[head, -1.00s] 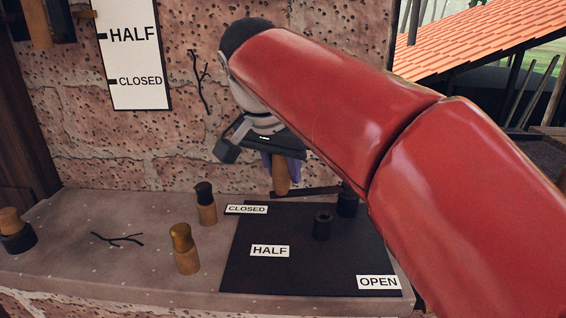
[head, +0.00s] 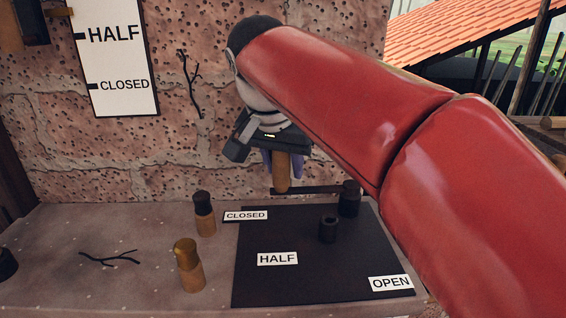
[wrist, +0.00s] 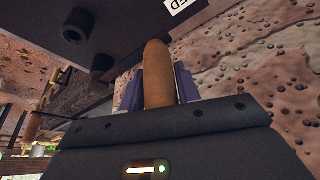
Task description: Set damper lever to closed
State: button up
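The damper lever is a dark flat bar (head: 318,189) with an upright wooden handle (head: 282,172). The bar runs left from a black post (head: 349,198) along the back edge of a dark plate (head: 310,285). The plate carries the labels CLOSED (head: 246,215), HALF (head: 277,259) and OPEN (head: 390,283). The handle stands behind and right of the CLOSED label. My gripper (head: 281,163) is at the handle from above, its purple fingers on both sides. In the wrist view, the handle (wrist: 158,75) sits between the fingers, which appear to touch it.
A black knob (head: 328,228) stands on the plate. Two wooden pegs (head: 205,214) (head: 189,265) and a twig (head: 108,259) are on the ledge to the left. A stone wall with a HALF/CLOSED sign (head: 120,60) rises close behind. My red arm covers the right side.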

jog(key=o, duration=0.3)
jog(key=shift+r, duration=0.1)
jog(key=v, duration=0.7)
jog(key=shift+r, duration=0.3)
jog(key=shift+s, duration=0.15)
